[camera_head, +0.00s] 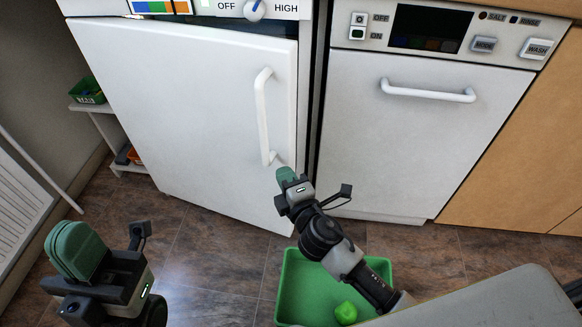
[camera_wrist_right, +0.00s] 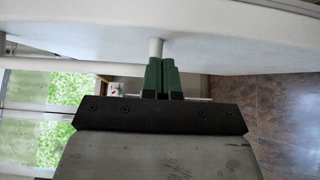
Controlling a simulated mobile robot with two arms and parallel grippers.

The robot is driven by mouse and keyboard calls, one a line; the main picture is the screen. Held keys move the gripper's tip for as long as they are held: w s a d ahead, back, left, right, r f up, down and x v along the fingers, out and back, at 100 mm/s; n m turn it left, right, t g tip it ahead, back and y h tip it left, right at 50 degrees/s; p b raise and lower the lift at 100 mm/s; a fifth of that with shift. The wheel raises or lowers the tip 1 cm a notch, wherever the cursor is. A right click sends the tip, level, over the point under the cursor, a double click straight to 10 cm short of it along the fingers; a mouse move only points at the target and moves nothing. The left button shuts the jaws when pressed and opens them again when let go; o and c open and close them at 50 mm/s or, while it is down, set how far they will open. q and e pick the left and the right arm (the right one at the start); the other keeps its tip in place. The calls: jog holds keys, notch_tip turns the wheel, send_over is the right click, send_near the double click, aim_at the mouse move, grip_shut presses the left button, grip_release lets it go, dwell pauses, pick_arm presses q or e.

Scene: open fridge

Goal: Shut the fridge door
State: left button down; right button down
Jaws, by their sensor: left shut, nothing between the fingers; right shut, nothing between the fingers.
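The white fridge door (camera_head: 190,110) is on the left in the head view. It stands slightly ajar, its right edge and lower right corner out from the fridge body. Its white vertical handle (camera_head: 262,115) is near the right edge. My right gripper (camera_head: 285,174) is shut and empty, just below the handle's lower end, close to the door. In the right wrist view, the shut green fingers (camera_wrist_right: 160,78) point at the door (camera_wrist_right: 220,45), with a white handle part (camera_wrist_right: 156,47) just beyond the tips; contact is unclear. My left gripper (camera_head: 72,250) is shut and empty at lower left, apart from the door.
A white dishwasher (camera_head: 420,140) with a horizontal handle stands to the right, beside wooden cabinets (camera_head: 530,150). A green bin (camera_head: 290,285) with a green object (camera_head: 345,313) is on the floor below my right arm. A small shelf (camera_head: 100,108) stands left of the fridge.

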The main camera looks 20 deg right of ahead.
aim_at(286, 158)
jog(key=shift+w+d, duration=0.95)
jog(key=shift+w, duration=0.2)
jog(key=w+d, duration=0.7)
jog(key=w, duration=0.3)
jog(key=shift+w+b, duration=0.3)
jog(key=shift+b, duration=0.15)
jog(key=shift+f, duration=0.1)
